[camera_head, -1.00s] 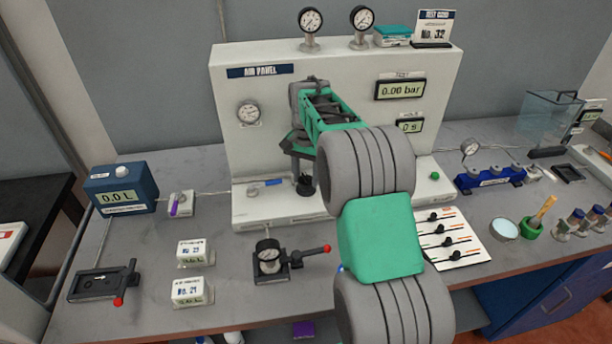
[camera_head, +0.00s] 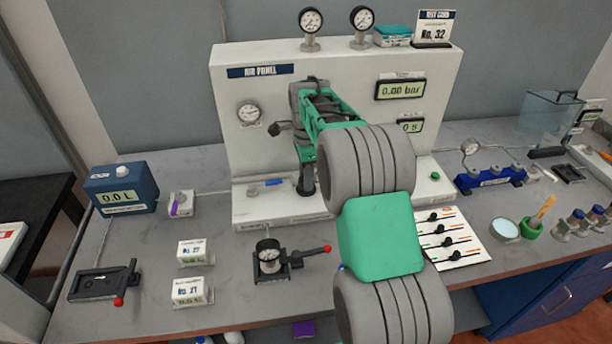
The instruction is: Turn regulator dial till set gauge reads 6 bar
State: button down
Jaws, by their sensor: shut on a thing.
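My gripper (camera_head: 297,128) is at the front face of the white air panel (camera_head: 340,62), right of the round set gauge (camera_head: 249,113). One dark finger part sticks out to the left of my green and grey arm. The rest of the jaws is hidden behind the arm. The regulator dial is hidden there too, so the grip on it cannot be seen directly. The set gauge has a white face with a needle, too small to read. The panel's test display (camera_head: 402,90) reads 0.00 bar.
Two gauges stand on the panel top, beside a test card (camera_head: 435,27). A blue flow meter (camera_head: 121,189) is at the left.

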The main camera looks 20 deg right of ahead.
jog(key=m, duration=0.5)
dwell(0.5)
jog(key=c, duration=0.8)
grip_release()
jog(key=shift+r, duration=0.1)
notch_tip(320, 180, up, 7)
jog(key=shift+f+b, duration=0.1)
jog(key=shift+b, duration=0.45)
jog(key=shift+r, duration=0.4)
